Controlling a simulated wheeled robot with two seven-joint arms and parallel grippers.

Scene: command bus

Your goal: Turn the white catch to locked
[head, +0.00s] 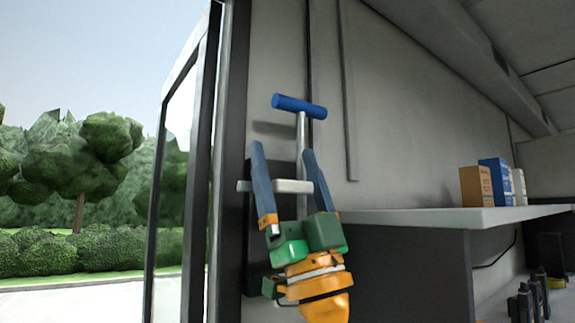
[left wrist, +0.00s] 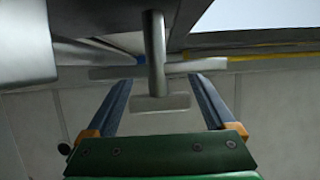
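The white catch (head: 290,186) is a pale horizontal bar on a dark upright panel beside the door frame in the head view. A grey rod with a blue crossbar handle (head: 299,106) rises by it. My left gripper (head: 283,148) is open, its two blue fingers pointing up on either side of the rod. One finger crosses in front of the catch, and contact cannot be told. In the left wrist view a pale crossbar and a grey post (left wrist: 154,50) show between and beyond the open fingers (left wrist: 161,80). My right gripper is out of view.
The door opening (head: 180,200) with trees outside lies to the left. A shelf (head: 430,217) with boxes (head: 490,182) juts from the wall to the right. Several dark handheld items (head: 530,302) stand below it at the lower right.

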